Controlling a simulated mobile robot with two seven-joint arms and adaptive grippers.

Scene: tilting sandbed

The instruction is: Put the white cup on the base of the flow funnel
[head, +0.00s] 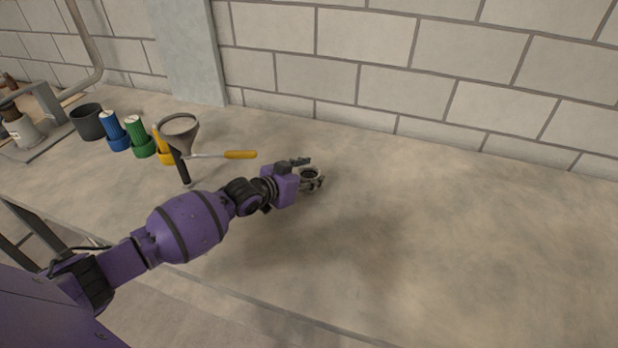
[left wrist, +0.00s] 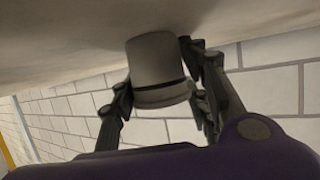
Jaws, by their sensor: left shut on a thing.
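I cannot tell whether the cup touches the surface. The flow funnel (head: 180,133) has a grey cone and stands to the left of the gripper, beyond my forearm. My right gripper is in neither view.
A yellow-handled tool (head: 240,155) lies beside the funnel, between it and the gripper. The right side of the surface is clear up to the block wall (head: 420,60).

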